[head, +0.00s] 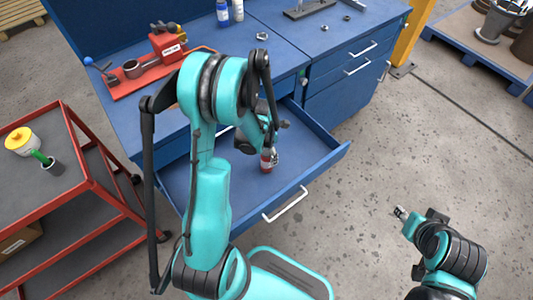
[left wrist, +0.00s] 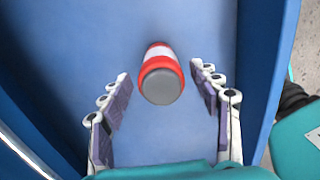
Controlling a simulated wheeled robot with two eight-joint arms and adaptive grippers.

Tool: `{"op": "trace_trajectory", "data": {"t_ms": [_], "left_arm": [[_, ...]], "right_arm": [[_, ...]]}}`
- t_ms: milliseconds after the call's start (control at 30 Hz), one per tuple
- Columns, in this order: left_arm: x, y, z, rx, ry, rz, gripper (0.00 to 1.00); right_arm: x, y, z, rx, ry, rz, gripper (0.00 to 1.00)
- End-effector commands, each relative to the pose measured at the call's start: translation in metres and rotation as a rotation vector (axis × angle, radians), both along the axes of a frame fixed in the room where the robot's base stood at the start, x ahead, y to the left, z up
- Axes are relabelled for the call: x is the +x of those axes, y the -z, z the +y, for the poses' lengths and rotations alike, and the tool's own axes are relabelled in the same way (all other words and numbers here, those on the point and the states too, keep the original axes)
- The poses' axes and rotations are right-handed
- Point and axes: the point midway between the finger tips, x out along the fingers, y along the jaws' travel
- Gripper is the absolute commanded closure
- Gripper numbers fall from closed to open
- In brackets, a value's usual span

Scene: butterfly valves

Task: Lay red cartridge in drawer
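The red cartridge (head: 267,161) is in the open blue drawer (head: 312,165), below my left gripper (head: 271,152). In the left wrist view the cartridge (left wrist: 161,75) is red with a pale band and a grey end turned toward the camera. My left gripper (left wrist: 160,78) is open, with a clear gap between each finger and the cartridge. Whether the cartridge touches the drawer floor is hard to tell. My left arm hides part of the drawer in the head view. My right gripper (head: 401,212) is over bare floor, away from the drawer; its fingers are too small to read.
The blue workbench (head: 285,50) above the drawer holds a red fixture (head: 165,50), bottles (head: 222,12) and small metal parts. A red cart (head: 95,185) with a yellow-topped part (head: 20,140) stands at left. The drawer's front handle (head: 285,205) faces me.

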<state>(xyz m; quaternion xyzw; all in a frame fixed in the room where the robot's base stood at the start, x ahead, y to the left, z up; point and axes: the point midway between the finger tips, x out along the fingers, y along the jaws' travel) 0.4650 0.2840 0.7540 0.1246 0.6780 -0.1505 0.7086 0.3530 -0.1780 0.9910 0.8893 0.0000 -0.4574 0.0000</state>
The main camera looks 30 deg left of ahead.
Motion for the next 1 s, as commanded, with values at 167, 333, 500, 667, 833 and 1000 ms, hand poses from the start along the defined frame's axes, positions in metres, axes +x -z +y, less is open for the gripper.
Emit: {"op": "trace_trajectory", "data": {"t_ms": [167,333,500,667,833,1000], "left_arm": [[0.0,0.0,0.0,0.0,0.0,0.0,0.38],[0.0,-0.014,0.0,0.0,0.0,0.0,0.38],[-0.002,-0.052,0.002,0.0,0.0,0.0,0.38],[-0.003,-0.087,0.003,0.0,0.0,0.0,0.38],[-0.004,-0.113,0.005,0.0,-0.001,0.0,0.38],[-0.005,-0.127,0.003,0.004,0.034,-0.009,0.38]], "right_arm": [[0.0,0.0,0.0,0.0,0.0,0.0,0.6],[0.0,-0.009,0.0,0.0,0.0,0.0,0.6],[0.0,-0.026,0.0,0.0,0.0,0.0,0.6],[0.0,-0.04,0.0,0.0,0.0,0.0,0.6],[0.0,-0.049,0.0,0.0,0.0,0.0,0.6],[0.0,-0.051,0.0,0.0,0.0,0.0,0.6]]}}
